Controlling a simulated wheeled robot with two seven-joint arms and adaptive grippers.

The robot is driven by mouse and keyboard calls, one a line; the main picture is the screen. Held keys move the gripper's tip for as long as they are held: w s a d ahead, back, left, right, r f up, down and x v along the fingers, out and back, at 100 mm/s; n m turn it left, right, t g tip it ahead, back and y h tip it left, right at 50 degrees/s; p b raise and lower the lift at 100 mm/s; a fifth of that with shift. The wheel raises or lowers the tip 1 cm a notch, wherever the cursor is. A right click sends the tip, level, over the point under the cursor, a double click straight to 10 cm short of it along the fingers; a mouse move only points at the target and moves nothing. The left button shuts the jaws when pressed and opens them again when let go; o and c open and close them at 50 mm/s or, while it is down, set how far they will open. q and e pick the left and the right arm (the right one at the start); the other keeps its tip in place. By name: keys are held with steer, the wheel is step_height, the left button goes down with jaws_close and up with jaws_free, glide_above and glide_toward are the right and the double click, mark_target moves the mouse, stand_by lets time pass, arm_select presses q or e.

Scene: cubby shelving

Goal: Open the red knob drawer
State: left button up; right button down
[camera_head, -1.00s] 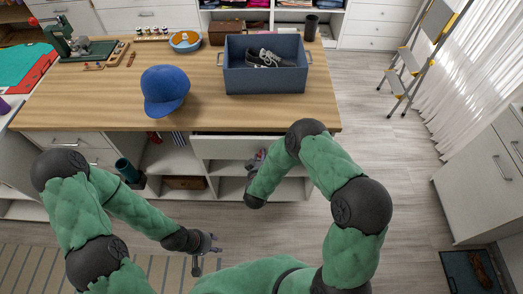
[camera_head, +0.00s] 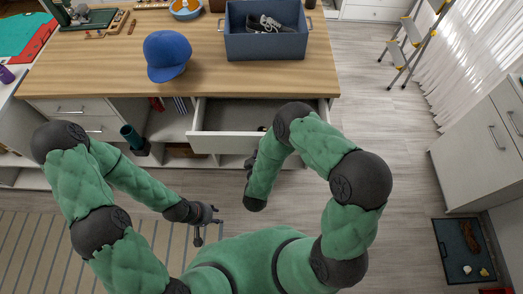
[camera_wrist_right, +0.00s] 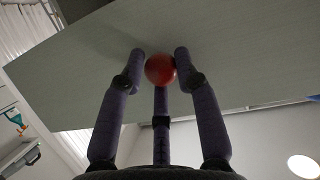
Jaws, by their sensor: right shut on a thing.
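The white drawer (camera_head: 225,143) under the wooden counter is pulled out, and its empty-looking interior shows behind the front panel. In the right wrist view, the red knob (camera_wrist_right: 160,69) sits on the drawer front (camera_wrist_right: 75,75). My right gripper (camera_wrist_right: 161,66) is shut on the red knob, its fingers on either side of it. In the head view, my right arm covers the right part of the drawer front and the knob is hidden. My left gripper (camera_head: 207,224) is open and empty, low over the floor in front of the shelving.
A blue cap (camera_head: 167,55) and a blue bin (camera_head: 265,45) holding shoes stand on the counter (camera_head: 110,70). Below it, left of the drawer, are open cubbies with a teal cylinder (camera_head: 132,138). A stepladder (camera_head: 410,45) stands at right.

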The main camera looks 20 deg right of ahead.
steer(key=shift+a, duration=0.1)
steer(key=c, duration=0.9)
jaws_free()
steer(key=shift+c, duration=0.2)
steer(key=v, duration=0.7)
steer(key=shift+s, duration=0.2)
steer(key=shift+a, duration=0.1)
step_height(320, 180, down, 8)
steer(key=s+a+g+y, duration=0.1)
steer(key=g+y, duration=0.4)
steer(key=g, duration=0.1)
steer(key=s+g+y, duration=0.3)
steer(key=s+g, duration=0.3)
steer(key=s, duration=0.4)
steer(key=shift+s+f+m+y, duration=0.25)
steer(key=shift+m+y, duration=0.05)
steer(key=shift+y, duration=0.1)
